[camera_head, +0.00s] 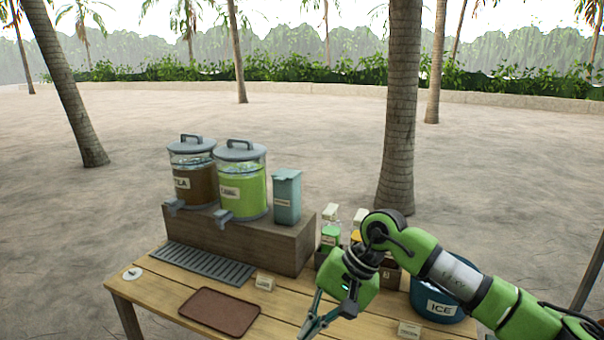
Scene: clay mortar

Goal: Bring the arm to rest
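My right arm (452,275), green with grey and black joints, comes in from the right and reaches over the front right part of the wooden table. Its gripper (308,332) points down and to the left, in front of the bottle holder and right of the brown tray. No object shows between its fingers. The fingers run close together near the bottom edge of the picture, so how far apart the tips are is unclear. My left arm and gripper are not in view.
A wooden riser (243,240) carries a tea dispenser (195,182), a green drink dispenser (240,185) and a teal container (287,197). A brown tray (220,311) lies in front. A blue ice bucket (440,306) is partly covered.

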